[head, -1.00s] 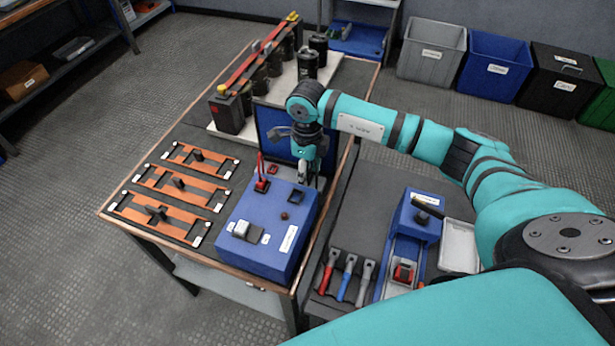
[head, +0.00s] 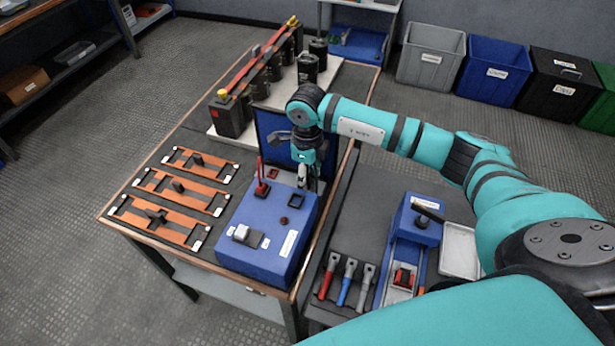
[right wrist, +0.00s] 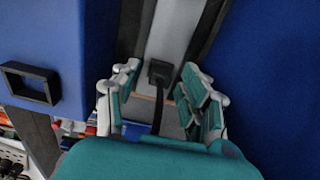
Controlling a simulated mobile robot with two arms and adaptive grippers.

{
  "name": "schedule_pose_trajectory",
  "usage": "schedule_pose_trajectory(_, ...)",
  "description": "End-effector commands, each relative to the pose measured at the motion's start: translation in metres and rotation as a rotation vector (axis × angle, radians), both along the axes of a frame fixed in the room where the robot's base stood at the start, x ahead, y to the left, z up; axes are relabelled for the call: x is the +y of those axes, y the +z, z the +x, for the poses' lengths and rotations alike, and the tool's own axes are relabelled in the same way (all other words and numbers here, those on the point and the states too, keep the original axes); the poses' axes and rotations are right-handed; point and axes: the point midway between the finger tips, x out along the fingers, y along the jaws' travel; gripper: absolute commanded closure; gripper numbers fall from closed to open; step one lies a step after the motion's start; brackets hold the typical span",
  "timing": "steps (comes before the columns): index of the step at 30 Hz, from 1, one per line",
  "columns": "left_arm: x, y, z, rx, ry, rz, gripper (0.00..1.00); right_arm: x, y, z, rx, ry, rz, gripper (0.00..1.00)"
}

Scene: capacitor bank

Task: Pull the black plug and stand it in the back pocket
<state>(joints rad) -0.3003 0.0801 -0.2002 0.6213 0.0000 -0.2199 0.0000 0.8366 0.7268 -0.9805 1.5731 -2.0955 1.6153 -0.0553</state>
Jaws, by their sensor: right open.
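My right gripper (head: 303,174) points down over the back right edge of the blue box (head: 268,238). In the right wrist view, the open fingers (right wrist: 160,100) stand on either side of a black plug (right wrist: 161,72), apparently without touching it. The plug sits on a grey strip, with a black cable running from it toward the gripper. A square black-rimmed pocket (right wrist: 30,84) lies to the left there; a similar black frame (head: 296,201) shows on the box top. I cannot tell which pocket is the back one. The plug is not clear in the head view. My left gripper is out of view.
A red plug with its lead (head: 262,188) stands on the box beside my right gripper. A blue upright panel (head: 282,138) rises behind. A capacitor row (head: 255,80) stands farther back. Orange bars (head: 180,192) lie left; tools (head: 347,278) lie right.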

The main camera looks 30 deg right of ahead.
Motion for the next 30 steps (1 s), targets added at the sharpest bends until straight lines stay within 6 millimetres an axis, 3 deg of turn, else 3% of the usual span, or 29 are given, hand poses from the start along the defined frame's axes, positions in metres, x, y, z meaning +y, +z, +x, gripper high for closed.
schedule_pose_trajectory(11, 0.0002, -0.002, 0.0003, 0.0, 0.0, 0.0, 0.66, 0.0001, 0.0, 0.0001, 0.0, 0.0, 0.0, 0.56)
schedule_pose_trajectory(22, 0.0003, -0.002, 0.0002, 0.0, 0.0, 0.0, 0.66, 0.0, -0.0001, 0.0, 0.0, 0.0, 0.0, 1.0)
schedule_pose_trajectory(30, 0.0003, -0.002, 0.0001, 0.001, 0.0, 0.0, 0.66, -0.0001, -0.0001, -0.0001, 0.0, 0.0, 0.0, 1.0)
